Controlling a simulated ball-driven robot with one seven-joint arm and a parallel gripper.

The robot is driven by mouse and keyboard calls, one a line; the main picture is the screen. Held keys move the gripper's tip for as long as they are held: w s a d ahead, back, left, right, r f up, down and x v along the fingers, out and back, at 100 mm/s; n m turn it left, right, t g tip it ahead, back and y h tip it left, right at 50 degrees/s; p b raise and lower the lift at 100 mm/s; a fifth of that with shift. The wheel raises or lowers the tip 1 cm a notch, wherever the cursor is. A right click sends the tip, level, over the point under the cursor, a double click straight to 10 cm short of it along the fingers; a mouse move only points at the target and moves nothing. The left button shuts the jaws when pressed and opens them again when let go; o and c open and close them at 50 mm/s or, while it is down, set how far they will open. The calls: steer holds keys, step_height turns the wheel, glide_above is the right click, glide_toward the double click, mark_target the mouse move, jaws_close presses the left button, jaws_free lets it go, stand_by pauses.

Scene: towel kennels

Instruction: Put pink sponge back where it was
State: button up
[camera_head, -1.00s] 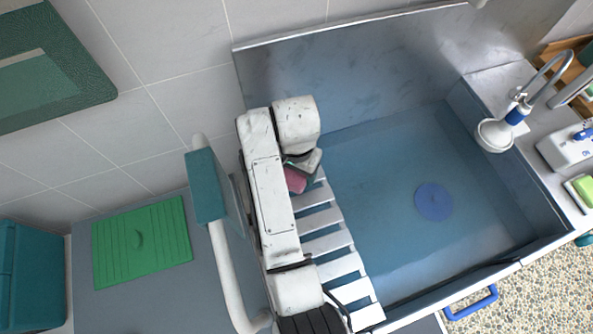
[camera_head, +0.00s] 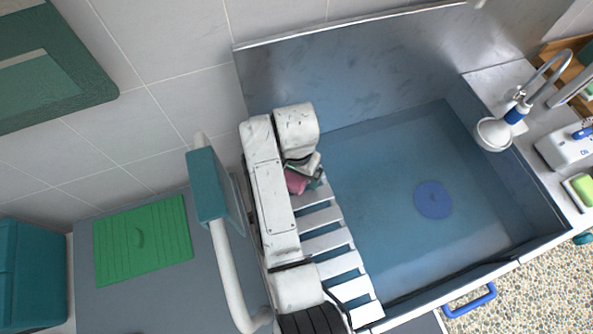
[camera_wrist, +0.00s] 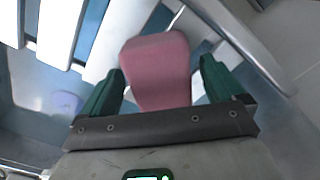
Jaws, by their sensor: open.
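The pink sponge (camera_head: 296,181) lies on the white slatted rack (camera_head: 322,241) at the left side of the blue tub, partly hidden by my arm in the head view. In the wrist view the sponge (camera_wrist: 158,68) sits between the two green fingers of my gripper (camera_wrist: 160,88). The fingers are apart, with a visible gap on each side of the sponge near their tips. White slats show under and around the sponge.
The tub (camera_head: 400,200) holds water and a round blue disc (camera_head: 433,199). A tap (camera_head: 540,85) and a green sponge (camera_head: 583,188) are at the right. A green mat (camera_head: 143,240) lies left. A grab rail (camera_head: 228,270) stands close beside my arm.

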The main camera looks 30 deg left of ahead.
steer(key=shift+r, duration=0.1)
step_height(320, 180, up, 12)
stand_by(0.5)
